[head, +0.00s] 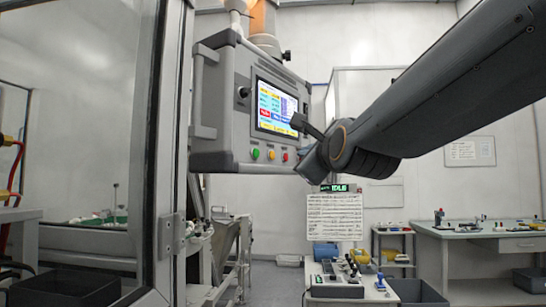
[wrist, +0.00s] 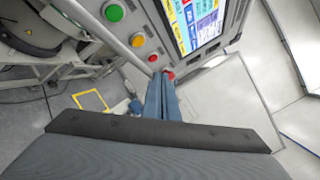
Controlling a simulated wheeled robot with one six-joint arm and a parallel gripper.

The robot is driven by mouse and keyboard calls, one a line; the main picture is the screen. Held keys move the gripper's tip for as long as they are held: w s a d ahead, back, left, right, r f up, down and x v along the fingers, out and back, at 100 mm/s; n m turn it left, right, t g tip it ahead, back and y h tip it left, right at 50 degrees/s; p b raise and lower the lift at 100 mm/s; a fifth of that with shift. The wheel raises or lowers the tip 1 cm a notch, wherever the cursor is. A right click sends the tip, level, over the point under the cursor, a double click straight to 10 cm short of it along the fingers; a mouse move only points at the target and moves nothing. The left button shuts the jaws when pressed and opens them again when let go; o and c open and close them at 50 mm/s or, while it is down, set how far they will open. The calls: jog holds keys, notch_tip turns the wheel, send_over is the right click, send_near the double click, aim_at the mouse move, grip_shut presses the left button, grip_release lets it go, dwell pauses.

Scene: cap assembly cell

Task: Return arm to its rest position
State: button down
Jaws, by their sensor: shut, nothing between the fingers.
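My arm reaches in from the upper right in the head view, and my gripper (head: 298,122) is at the lower right corner of the control panel's screen (head: 275,107). In the wrist view my gripper (wrist: 162,78) is shut and empty, its fingers pointing toward the panel's lower edge. The fingertips appear close to the red button (wrist: 168,75); I cannot tell whether they touch the panel. The grey control panel (head: 222,100) hangs with a lit screen and green, yellow and red buttons below it.
A glass door frame (head: 165,150) stands close on the left. Below the panel, a small bench (head: 350,287) carries parts under a sign reading IDLE (head: 340,188). A worktable (head: 480,231) and grey bins (head: 415,290) stand at the right. Open air lies below my arm.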

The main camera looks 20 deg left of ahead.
jog(key=d+f+n+g+h, duration=0.25)
jog(key=d+f, duration=0.35)
jog(key=f, duration=0.5)
jog(key=d+f+n+g+h, duration=0.2)
jog(key=d+f+n, duration=0.25)
jog(key=f, duration=0.55)
jog(key=d+f+n+g+h, duration=0.2)
jog(key=d+f, duration=0.5)
jog(key=f, duration=0.4)
jog(key=s+d+f+n+g+h, duration=0.1)
jog(key=s+d+f+n+g, duration=0.3)
jog(key=s+d+f, duration=0.4)
jog(key=s+d+f+n+g+h, duration=0.2)
jog(key=s+d+f+n+g, duration=0.3)
jog(key=s+f, duration=0.8)
jog(key=s+d+n, duration=0.2)
jog(key=d, duration=0.2)
jog(key=shift+d, duration=0.2)
jog(key=shift+g, duration=0.25)
